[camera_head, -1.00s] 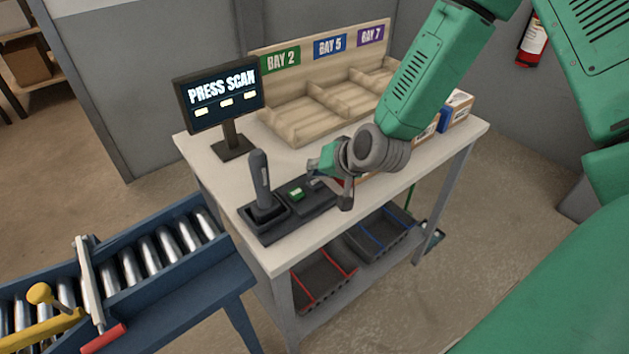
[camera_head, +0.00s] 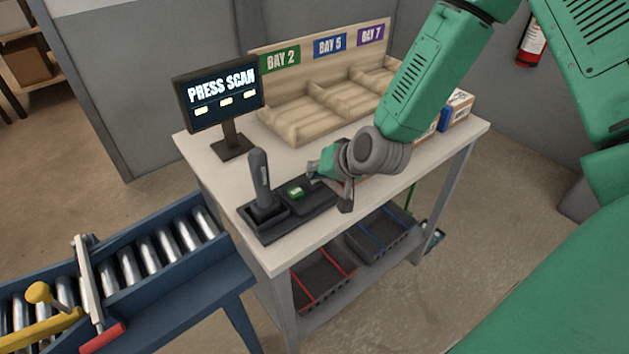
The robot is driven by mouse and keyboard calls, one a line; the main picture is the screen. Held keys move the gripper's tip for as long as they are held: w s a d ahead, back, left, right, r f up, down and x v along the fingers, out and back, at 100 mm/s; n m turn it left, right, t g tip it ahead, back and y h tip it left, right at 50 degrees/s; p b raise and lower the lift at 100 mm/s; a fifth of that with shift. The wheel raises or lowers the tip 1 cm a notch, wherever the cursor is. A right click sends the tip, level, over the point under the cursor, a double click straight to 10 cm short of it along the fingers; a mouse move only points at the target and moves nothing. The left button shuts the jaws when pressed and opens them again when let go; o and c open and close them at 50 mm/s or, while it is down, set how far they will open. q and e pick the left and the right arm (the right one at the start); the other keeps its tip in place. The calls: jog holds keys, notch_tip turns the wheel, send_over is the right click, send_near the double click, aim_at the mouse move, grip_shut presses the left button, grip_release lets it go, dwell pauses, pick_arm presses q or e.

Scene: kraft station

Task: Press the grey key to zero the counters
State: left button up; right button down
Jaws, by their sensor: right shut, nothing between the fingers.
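A black control panel (camera_head: 290,222) lies on the white table (camera_head: 300,255), with a green key (camera_head: 297,191) near its middle. A dark upright handle (camera_head: 261,178) stands in a holder at the panel's left end. My right gripper (camera_head: 318,178) is shut and empty over the right part of the panel, just right of the green key. The grey key is not clearly visible; the gripper covers that part of the panel. I cannot tell whether the fingertips touch it. A screen (camera_head: 220,92) behind the panel reads PRESS SCAN. My left gripper is not in view.
A wooden sorter (camera_head: 320,105) with BAY 2, BAY 5 and BAY 7 signs stands at the table's back. Boxes (camera_head: 457,108) sit at the right. Crates (camera_head: 320,275) rest below. A roller conveyor (camera_head: 150,255) is at the lower left.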

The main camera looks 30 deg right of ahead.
aim_at(316, 181)
jog(key=shift+f+b, duration=0.35)
jog(key=shift+f, duration=0.2)
dwell(0.7)
jog(key=shift+r, duration=0.15)
jog(key=shift+r+p, duration=0.8)
jog(key=shift+p, duration=0.05)
notch_tip(316, 181, up, 5)
jog(key=p, duration=0.4)
jog(key=shift+r, duration=0.1)
dwell(0.8)
